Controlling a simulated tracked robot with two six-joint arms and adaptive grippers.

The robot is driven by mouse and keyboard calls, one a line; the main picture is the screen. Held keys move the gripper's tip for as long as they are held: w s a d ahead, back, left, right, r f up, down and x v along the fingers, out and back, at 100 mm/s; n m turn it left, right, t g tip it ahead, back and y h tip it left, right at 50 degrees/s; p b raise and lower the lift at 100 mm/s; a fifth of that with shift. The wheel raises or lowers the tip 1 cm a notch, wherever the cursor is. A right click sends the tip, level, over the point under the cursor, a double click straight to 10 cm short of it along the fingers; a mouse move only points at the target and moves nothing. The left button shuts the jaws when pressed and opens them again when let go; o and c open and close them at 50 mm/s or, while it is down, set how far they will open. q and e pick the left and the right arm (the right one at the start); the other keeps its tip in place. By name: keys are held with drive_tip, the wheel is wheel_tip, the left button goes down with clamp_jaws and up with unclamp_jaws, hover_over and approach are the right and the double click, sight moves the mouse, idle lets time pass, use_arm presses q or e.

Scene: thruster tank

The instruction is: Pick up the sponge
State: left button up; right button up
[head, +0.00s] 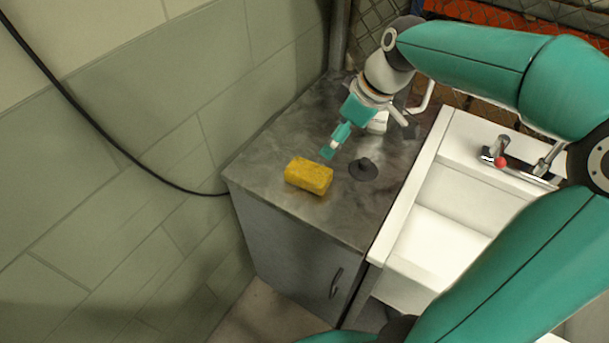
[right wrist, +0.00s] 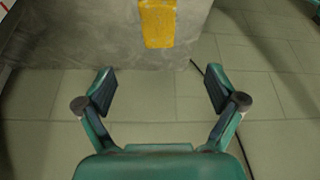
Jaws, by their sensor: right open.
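A yellow sponge (head: 309,176) lies on the grey metal counter (head: 262,160), close to its front edge. In the right wrist view the sponge (right wrist: 158,22) shows at the top, beyond the fingertips and centred between them. My right gripper (head: 333,150) is above the counter, just behind the sponge and apart from it. In the right wrist view its two fingers (right wrist: 160,92) are spread wide with nothing between them. My left gripper is not in view.
A dark round object (head: 363,169) sits on the counter right of the sponge. A white sink (head: 440,235) with a red-marked tap (head: 502,161) adjoins the counter on the right. A tiled wall (head: 130,130) with a hanging black cable (head: 75,105) stands on the left.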

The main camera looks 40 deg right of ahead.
approach(313, 171)
drive_tip(key=x, duration=0.5)
drive_tip(key=shift+a+f, duration=0.1)
drive_tip(key=shift+a, duration=0.1)
drive_tip(key=shift+d+p+x, duration=0.2)
drive_tip(key=shift+p+x, duration=0.45)
drive_tip(key=shift+x, duration=2.25)
drive_tip(key=shift+s, duration=0.1)
drive_tip(key=c, duration=1.3)
